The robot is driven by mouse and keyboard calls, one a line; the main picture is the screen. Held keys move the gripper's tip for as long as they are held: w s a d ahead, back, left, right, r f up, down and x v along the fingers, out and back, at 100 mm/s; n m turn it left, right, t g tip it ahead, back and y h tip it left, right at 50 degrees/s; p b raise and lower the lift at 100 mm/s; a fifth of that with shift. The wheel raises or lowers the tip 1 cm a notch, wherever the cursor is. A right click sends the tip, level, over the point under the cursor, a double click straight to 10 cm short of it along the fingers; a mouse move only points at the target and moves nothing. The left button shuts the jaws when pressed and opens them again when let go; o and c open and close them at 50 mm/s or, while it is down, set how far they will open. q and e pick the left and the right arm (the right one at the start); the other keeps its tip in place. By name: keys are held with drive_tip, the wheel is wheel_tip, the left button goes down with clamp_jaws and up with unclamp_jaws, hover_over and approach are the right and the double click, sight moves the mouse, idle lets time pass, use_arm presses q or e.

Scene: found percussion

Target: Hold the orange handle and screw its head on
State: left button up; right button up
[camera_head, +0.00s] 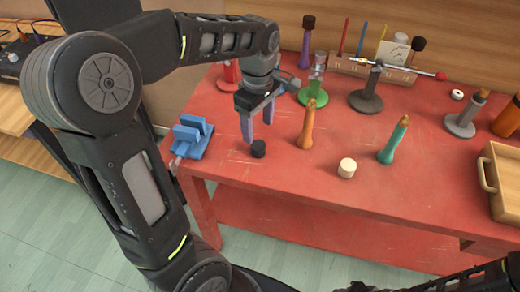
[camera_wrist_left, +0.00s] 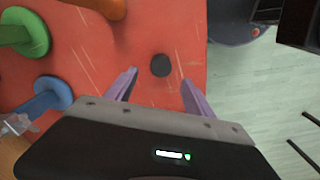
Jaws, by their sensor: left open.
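The orange handle (camera_head: 306,128) stands upright on the red table, and part of an orange shape (camera_wrist_left: 105,8) shows at the top edge of the left wrist view. A small black head (camera_head: 258,149) lies on the table near its front edge, left of the handle. My left gripper (camera_head: 258,132) is open and points down just above the black head. In the left wrist view the black head (camera_wrist_left: 160,65) shows between and slightly beyond the fingertips, with nothing gripped. A cream head (camera_head: 347,167) lies right of the orange handle. My right gripper does not show clearly.
A blue vise (camera_head: 191,138) stands at the table's left edge. A teal handle (camera_head: 394,142) stands to the right. A green stand (camera_head: 314,95) and a grey stand (camera_head: 366,97) are behind. A wooden tray (camera_head: 489,173) is at the right. The front middle is clear.

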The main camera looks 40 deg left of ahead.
sight(258, 145)
use_arm(q)
drive_tip(key=shift+f, duration=1.25)
drive_tip(key=shift+f, duration=0.15)
wheel_tip(258, 145, down, 5)
drive_tip(key=shift+s, duration=0.1)
drive_tip(key=shift+c, duration=0.3)
clamp_jaws()
idle(0.3)
